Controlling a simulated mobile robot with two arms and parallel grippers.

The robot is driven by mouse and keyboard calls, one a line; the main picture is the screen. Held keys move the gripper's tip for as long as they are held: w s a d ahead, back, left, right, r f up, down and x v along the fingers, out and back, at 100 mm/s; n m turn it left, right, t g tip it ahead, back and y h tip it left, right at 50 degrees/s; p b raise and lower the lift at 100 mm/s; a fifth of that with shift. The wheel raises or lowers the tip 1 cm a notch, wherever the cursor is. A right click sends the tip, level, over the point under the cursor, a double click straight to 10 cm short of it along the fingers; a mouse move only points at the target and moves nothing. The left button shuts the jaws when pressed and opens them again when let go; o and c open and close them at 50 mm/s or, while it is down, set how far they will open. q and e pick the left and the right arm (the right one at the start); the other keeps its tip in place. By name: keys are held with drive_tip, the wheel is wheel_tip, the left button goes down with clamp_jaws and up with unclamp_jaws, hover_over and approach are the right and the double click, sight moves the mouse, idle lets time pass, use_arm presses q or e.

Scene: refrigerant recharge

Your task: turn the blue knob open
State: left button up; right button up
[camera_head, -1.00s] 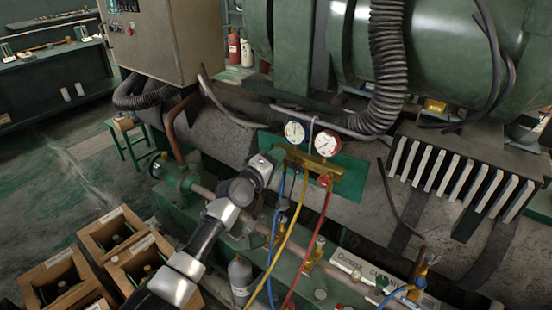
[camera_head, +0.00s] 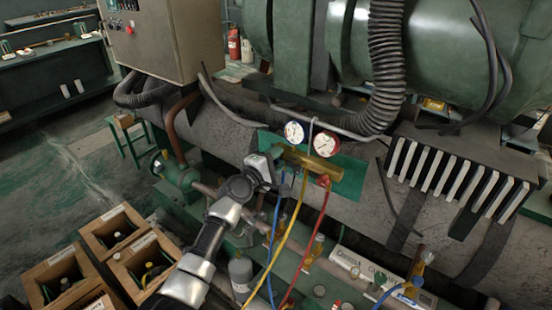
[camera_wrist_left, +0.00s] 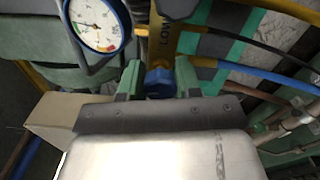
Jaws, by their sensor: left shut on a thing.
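A brass gauge manifold (camera_head: 312,162) with two round dials, a blue-rimmed one (camera_head: 294,132) and a red-rimmed one (camera_head: 326,144), is mounted on a green plate. My left gripper (camera_head: 276,170) is at the manifold's left end. In the left wrist view, the blue knob (camera_wrist_left: 159,82) sits between the two green fingers of my left gripper (camera_wrist_left: 159,78), which are shut on it. In the head view the gripper hides the knob. My right gripper is in neither view.
Blue, yellow (camera_head: 290,237) and red (camera_head: 309,243) hoses hang below the manifold. Wooden crates (camera_head: 62,272) stand at lower left. A grey cylinder (camera_head: 241,276) stands beside my left arm. A ribbed black hose (camera_head: 387,62) runs down above the manifold.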

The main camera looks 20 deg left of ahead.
use_arm(q)
drive_tip(key=shift+f, duration=0.1)
drive_tip(key=o, duration=0.9)
drive_tip(key=shift+s+a, duration=0.1)
drive_tip(key=v, duration=1)
drive_tip(key=shift+s+a, duration=0.1)
drive_tip(key=shift+s, duration=0.2)
